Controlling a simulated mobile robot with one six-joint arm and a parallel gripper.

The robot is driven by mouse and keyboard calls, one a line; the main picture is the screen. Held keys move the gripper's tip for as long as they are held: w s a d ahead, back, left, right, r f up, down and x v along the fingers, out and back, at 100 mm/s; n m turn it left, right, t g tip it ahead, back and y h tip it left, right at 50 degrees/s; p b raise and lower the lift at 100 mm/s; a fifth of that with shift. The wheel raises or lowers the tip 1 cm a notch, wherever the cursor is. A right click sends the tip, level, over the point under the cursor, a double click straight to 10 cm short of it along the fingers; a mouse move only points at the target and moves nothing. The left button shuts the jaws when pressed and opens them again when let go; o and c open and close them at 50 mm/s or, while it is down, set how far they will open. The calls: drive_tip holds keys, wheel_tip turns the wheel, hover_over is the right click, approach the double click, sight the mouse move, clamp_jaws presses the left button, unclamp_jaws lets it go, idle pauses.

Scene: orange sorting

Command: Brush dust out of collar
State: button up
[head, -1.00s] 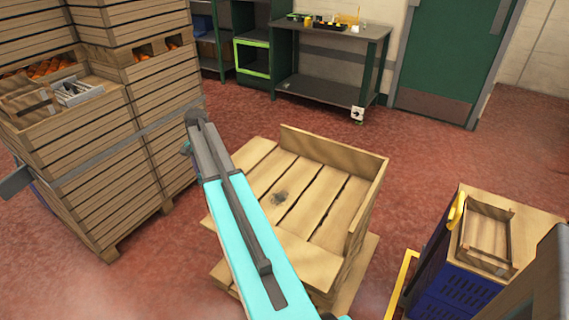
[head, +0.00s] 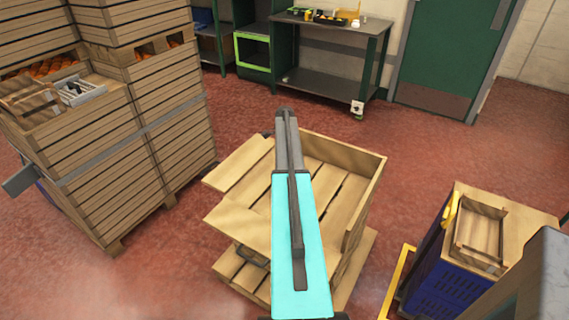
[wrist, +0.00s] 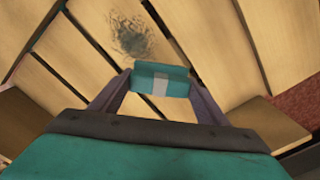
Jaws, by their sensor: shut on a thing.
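The wooden collar (head: 372,185) stands on a pallet in the middle of the head view, with raised walls and a slatted floor. A dark dust patch (wrist: 132,38) lies on the slats in the wrist view; in the head view my arm covers that area. My gripper (wrist: 162,84) is shut on a teal block with a pale band (wrist: 178,74), perhaps the brush; no bristles show. It is over the slats, with the dust patch just beyond it in the wrist view. I cannot tell whether the block touches the wood. My gripper is not clear in the head view.
Tall stacked wooden crates (head: 90,150) stand at the left. A blue crate (head: 440,270) with a wooden top and a small wooden frame (head: 480,235) stands at the right. A green workbench (head: 330,45) is at the back. Red floor is open between them.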

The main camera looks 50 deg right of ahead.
drive_tip(key=shift+s+d+f, duration=0.1)
drive_tip(key=shift+s+d, duration=0.05)
drive_tip(key=shift+d, duration=0.05)
